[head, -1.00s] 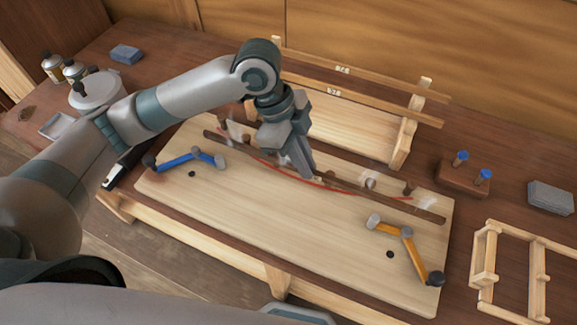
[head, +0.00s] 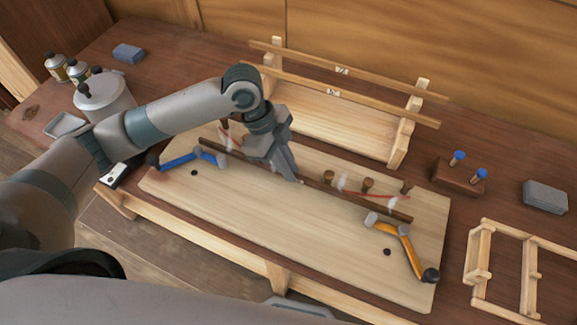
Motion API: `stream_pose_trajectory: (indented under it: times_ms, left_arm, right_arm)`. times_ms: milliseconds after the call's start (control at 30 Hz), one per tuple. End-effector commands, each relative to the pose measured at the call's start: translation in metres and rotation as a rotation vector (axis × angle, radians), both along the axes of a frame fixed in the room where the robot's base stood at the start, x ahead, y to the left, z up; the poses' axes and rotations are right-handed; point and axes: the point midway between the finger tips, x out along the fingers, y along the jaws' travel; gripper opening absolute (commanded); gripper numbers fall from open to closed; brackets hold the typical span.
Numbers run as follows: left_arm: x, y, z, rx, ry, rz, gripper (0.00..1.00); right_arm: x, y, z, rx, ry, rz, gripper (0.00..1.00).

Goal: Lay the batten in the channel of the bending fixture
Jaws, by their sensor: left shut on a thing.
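The batten (head: 350,196) is a long, dark brown strip lying lengthwise over the pale board of the bending fixture (head: 235,220). It looks straight. My left gripper (head: 292,178) is shut on it near its middle. Brown pegs (head: 367,185) stand on the board behind the batten, and pieces of a red curved line (head: 380,196) show behind it near both ends. I cannot tell whether the batten touches the board. A blue lever (head: 180,160) is near its left end and an orange lever (head: 408,250) near its right end. My right gripper is not in view.
A wooden rack (head: 335,118) with two pale strips stands behind the board. A peg block (head: 458,178), a grey block (head: 545,196) and a wooden frame (head: 528,275) are at right. Bottles and a lidded pot (head: 105,102) stand at left. The board's front is clear.

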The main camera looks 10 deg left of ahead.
Motion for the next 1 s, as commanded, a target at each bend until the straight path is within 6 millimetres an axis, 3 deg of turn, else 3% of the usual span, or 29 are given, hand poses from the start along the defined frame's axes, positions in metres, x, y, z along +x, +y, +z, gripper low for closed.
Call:
stream_pose_trajectory:
  times_ms: [533,600,633,1000]
  left_arm:
    - [-0.0001,-0.0001,-0.0131,0.000,0.000,-0.001,0.00]
    - [-0.0001,0.0000,-0.0130,0.000,0.000,-0.001,0.23]
    - [-0.0001,0.0001,-0.0129,0.000,0.000,-0.001,0.28]
    - [0.0000,0.0001,-0.0108,0.000,-0.001,-0.001,0.28]
  right_arm:
    - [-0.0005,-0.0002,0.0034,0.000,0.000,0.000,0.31]
    - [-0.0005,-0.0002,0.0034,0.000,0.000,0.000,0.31]
    - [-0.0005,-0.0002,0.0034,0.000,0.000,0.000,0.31]
    - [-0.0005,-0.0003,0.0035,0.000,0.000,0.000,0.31]
